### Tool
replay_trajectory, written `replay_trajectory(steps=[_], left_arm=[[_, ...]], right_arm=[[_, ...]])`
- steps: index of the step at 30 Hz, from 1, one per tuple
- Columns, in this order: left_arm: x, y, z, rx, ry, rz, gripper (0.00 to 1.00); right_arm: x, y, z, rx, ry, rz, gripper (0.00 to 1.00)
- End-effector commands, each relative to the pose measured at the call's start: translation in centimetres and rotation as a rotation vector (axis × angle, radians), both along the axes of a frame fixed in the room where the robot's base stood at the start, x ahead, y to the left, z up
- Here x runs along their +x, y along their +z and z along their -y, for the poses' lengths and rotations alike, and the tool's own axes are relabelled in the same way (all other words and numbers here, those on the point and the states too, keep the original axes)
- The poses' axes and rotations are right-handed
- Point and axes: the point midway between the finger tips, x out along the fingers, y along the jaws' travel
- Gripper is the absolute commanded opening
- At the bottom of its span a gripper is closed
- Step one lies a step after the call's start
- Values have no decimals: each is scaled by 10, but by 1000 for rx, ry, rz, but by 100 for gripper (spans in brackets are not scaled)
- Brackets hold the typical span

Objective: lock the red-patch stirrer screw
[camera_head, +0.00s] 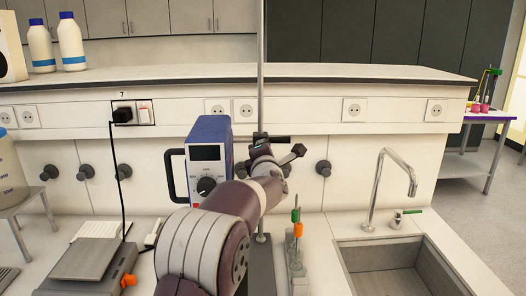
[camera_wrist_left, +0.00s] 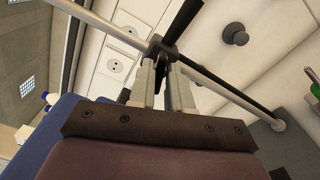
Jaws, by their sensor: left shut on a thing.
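The blue stirrer (camera_head: 209,133) with a display and black knob is behind my arm, beside a vertical metal rod (camera_head: 261,70). A black clamp (camera_head: 292,156) with a screw sits by the rod, just right of the stirrer. My left gripper (camera_head: 268,151) is at this clamp, partly hidden by my own wrist. In the left wrist view my left gripper (camera_wrist_left: 163,84) is shut on a dark part of the clamp (camera_wrist_left: 160,47), which looks like the screw. My right gripper is not in view.
A sink (camera_head: 395,262) with a tap (camera_head: 385,190) is at right. Small tubes with green and orange tops (camera_head: 297,230) stand right of my arm. A grey device (camera_head: 95,262) with a black cable is at left. White bottles (camera_head: 70,42) stand on the upper shelf.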

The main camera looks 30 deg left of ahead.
Motion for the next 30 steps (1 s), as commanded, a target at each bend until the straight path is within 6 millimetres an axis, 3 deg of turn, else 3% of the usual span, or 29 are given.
replay_trajectory(steps=[15, 30], left_arm=[[0, -3, 1, 268, -1, -169, 0], [0, -4, 1, 319, -1, -200, 0]], right_arm=[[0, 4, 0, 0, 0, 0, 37], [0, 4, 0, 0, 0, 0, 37]])
